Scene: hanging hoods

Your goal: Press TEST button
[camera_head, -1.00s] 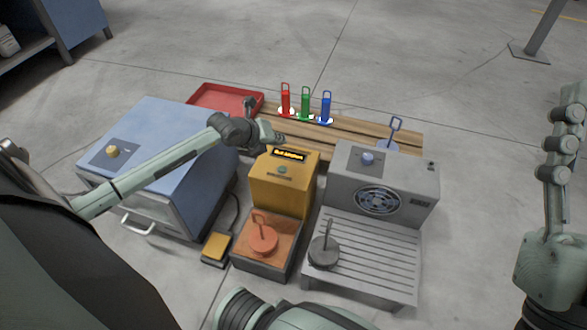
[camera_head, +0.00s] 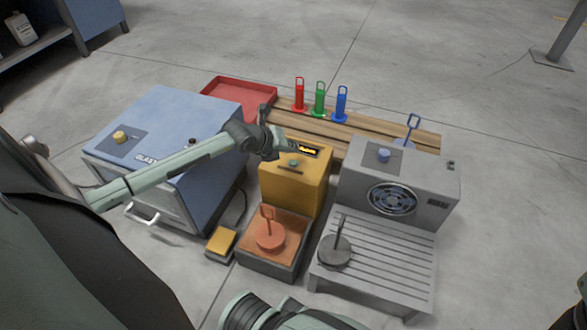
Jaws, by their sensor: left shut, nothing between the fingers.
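A yellow machine (camera_head: 283,187) stands in the middle, with a small lit display (camera_head: 308,150) and a round teal button (camera_head: 292,163) on its sloped top. No TEST lettering is legible; this button may be the TEST button. My left gripper (camera_head: 287,148) reaches in from the left over the machine's top, shut and empty. Its tip is just behind the teal button in the picture, left of the display. I cannot tell whether it touches the machine. The button is in plain view.
A blue box (camera_head: 180,125) with a yellow knob stands left. A grey fan unit (camera_head: 420,188) stands right. An orange weight (camera_head: 270,236) sits in the machine's front tray, a dark weight (camera_head: 335,252) on the slatted stand. Red, green and blue handled pieces stand behind on a wooden bench (camera_head: 370,137).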

